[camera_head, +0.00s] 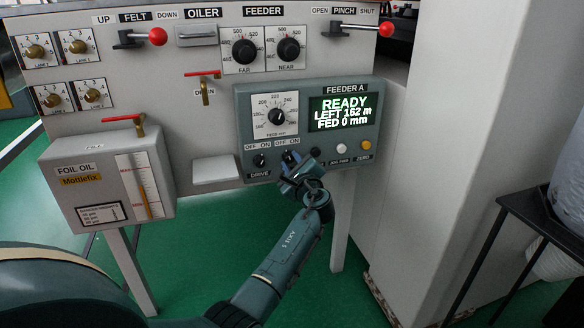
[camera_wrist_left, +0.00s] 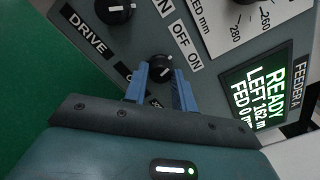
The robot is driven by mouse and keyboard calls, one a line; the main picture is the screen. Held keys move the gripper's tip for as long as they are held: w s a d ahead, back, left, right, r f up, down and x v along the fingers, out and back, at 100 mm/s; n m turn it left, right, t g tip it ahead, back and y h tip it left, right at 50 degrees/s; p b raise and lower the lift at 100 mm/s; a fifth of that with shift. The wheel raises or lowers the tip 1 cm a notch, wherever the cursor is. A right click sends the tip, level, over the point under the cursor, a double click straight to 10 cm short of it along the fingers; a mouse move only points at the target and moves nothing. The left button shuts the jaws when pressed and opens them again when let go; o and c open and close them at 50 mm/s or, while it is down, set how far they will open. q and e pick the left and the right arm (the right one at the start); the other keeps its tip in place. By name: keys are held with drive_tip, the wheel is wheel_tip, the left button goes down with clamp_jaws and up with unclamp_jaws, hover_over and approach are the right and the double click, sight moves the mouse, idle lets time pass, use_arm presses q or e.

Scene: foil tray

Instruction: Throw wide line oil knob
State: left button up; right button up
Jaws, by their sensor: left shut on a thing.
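On the Feeder A panel (camera_head: 245,115), a dark rotary knob (camera_wrist_left: 160,66) sits under an OFF/ON label, beside the drive knob (camera_head: 260,160). My left gripper (camera_head: 290,168) reaches up to it from below. In the left wrist view its two blue fingers (camera_wrist_left: 160,84) stand on either side of this knob, shut on it. The label below the knob is mostly covered by the fingers, so I cannot read its name. In the head view the gripper hides most of the knob. I cannot tell its exact pointer setting. My right gripper is not in view.
The lit display (camera_head: 343,110) reads READY, LEFT 162 m, FED 0 mm. A large dial (camera_head: 277,116) is above the knob; white (camera_head: 342,148) and amber (camera_head: 366,145) buttons are to the right. A foil oil box (camera_head: 85,192) with a red-handled valve (camera_head: 138,124) stands left.

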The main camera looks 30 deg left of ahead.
use_arm(q)
drive_tip(key=shift+n+b, duration=0.7)
drive_tip(key=shift+n, duration=0.9)
drive_tip(key=shift+r, duration=0.1)
drive_tip(key=o, duration=1)
